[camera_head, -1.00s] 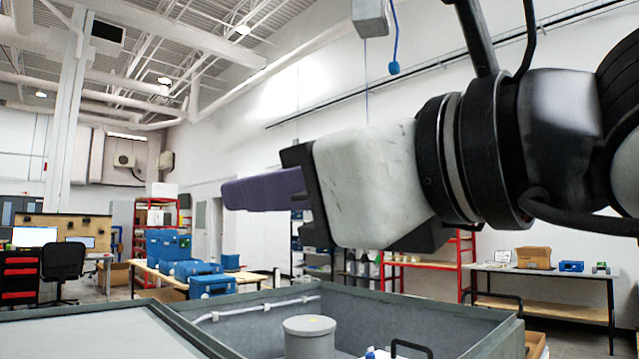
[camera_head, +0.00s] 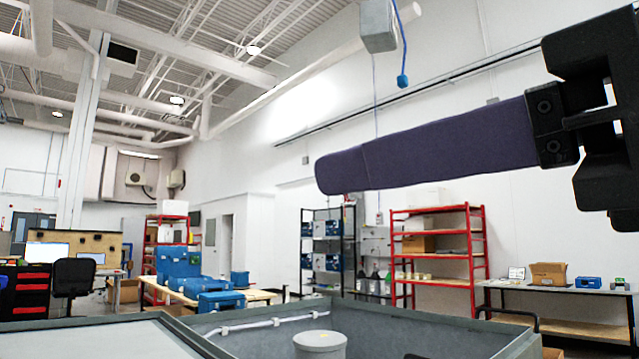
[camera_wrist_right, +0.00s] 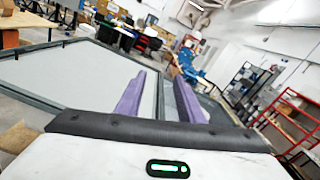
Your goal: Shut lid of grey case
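The grey case (camera_head: 420,330) stands open at the bottom of the head view, its lower part cut off by the frame. A flat light-grey panel in a darker frame (camera_head: 90,338), which looks like the opened lid, lies at its left. The panel also shows in the right wrist view (camera_wrist_right: 75,80), with the case interior beyond it at right. My right gripper (camera_head: 325,175) reaches in from the right, above the case, its long purple fingers pointing left. In the right wrist view the fingers (camera_wrist_right: 158,95) are apart with nothing between them. My left gripper is out of view.
A grey cylinder (camera_head: 320,343) stands inside the case. Behind are a wooden table with blue cases (camera_head: 190,280), red shelving (camera_head: 440,250) and a side bench (camera_head: 560,290). A grey box with a blue-ended cable (camera_head: 379,25) hangs above. The air around the gripper looks clear.

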